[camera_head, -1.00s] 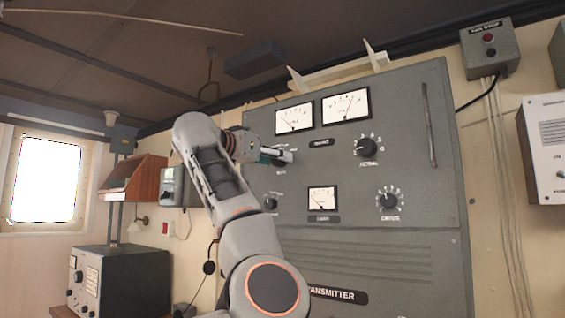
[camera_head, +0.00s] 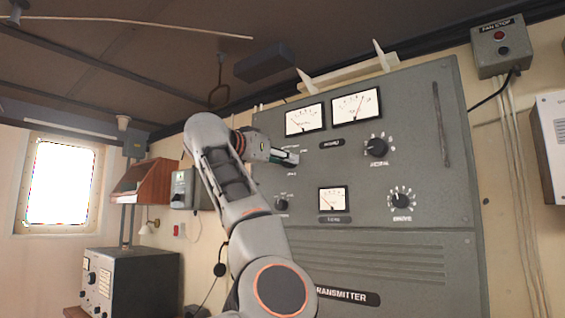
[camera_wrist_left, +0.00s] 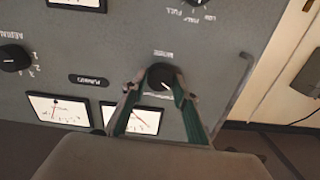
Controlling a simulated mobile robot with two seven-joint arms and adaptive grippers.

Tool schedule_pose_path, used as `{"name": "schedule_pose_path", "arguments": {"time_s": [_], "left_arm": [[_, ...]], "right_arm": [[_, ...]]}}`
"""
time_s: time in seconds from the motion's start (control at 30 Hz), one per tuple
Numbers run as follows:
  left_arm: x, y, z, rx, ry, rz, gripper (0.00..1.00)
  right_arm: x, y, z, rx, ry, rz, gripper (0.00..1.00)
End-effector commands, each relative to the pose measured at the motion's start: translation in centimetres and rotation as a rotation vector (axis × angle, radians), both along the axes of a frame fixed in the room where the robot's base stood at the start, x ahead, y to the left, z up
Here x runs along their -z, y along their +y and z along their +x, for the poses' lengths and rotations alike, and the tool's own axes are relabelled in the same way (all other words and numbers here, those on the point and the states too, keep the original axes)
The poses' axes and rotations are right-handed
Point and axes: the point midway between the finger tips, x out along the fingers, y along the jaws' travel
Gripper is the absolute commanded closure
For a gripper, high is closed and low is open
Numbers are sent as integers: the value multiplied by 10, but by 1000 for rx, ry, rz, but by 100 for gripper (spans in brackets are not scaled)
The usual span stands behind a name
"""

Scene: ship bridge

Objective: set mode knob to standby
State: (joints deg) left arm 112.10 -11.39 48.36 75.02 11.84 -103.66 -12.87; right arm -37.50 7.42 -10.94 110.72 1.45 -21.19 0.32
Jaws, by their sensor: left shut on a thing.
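The grey transmitter panel (camera_head: 400,220) fills the middle of the head view. My left gripper (camera_head: 291,157) reaches its upper left part, below the left meter. In the left wrist view, where the panel appears upside down, my left gripper (camera_wrist_left: 157,90) has its two fingers on either side of a black round knob (camera_wrist_left: 161,76) and is shut on it. A pale pointer mark shows on the knob. The small white lettering around it is too blurred to read surely, and the fingers cover part of it. In the head view this knob is hidden by the gripper. My right gripper is not in view.
Other black knobs sit nearby: one at upper right (camera_head: 376,147), one at lower right (camera_head: 401,200) and a small one below my gripper (camera_head: 281,204). Meters (camera_head: 305,119) lie above. A vertical bar handle (camera_head: 440,125) is at the panel's right.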

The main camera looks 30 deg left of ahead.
Motion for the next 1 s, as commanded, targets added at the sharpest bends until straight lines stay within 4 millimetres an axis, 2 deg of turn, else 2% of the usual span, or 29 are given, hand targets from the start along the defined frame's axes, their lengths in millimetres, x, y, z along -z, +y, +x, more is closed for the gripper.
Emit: {"name": "schedule_pose_path", "arguments": {"time_s": [0.23, 0.6, 1.0], "left_arm": [[5, 1, 1, -1, -11, 166, 93], [4, 1, 1, 0, -32, 451, 93], [1, 0, 1, 0, -47, 615, 93]], "right_arm": [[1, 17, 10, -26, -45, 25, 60], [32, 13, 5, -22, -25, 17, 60], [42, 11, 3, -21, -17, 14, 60]]}}
